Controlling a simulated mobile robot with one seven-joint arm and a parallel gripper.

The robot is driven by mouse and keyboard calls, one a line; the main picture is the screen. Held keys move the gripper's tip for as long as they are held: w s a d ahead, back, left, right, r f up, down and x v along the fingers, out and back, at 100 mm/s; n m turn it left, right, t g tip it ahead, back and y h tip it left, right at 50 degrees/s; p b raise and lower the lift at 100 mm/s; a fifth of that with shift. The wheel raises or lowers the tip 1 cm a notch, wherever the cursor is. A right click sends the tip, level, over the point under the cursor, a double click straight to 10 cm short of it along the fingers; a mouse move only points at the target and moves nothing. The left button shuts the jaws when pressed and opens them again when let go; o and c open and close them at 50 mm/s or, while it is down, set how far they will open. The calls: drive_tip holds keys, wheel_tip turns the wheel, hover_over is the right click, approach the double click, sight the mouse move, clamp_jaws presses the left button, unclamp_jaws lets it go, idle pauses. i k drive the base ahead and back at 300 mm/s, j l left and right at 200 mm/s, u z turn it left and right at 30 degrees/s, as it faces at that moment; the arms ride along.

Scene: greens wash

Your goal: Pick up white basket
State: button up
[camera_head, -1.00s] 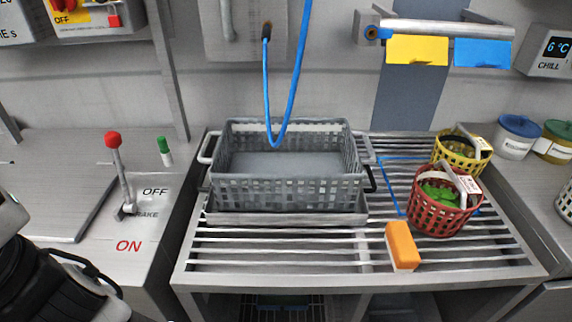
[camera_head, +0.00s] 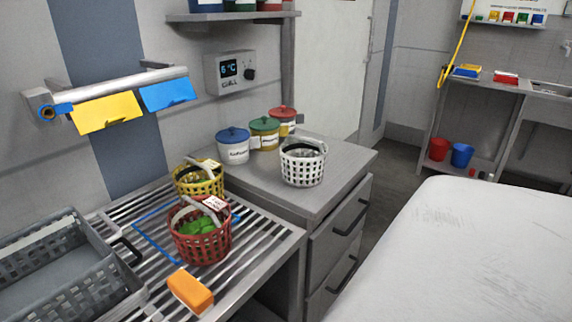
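The white basket (camera_head: 303,163) stands upright on the grey drawer cabinet (camera_head: 345,165), right of the slatted rack.
A red basket (camera_head: 203,238) with greens, a yellow basket (camera_head: 199,181) and an orange block (camera_head: 190,291) are on the slatted rack. Lidded jars (camera_head: 233,147) stand behind the white basket. A large white surface (camera_head: 470,250) fills the lower right.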

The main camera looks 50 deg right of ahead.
sight(302, 172)
drive_tip(key=z, duration=1.6)
drive_tip(key=i+l+u, duration=0.3)
drive_tip(key=k+l, duration=0.05)
drive_tip(key=l, duration=0.05)
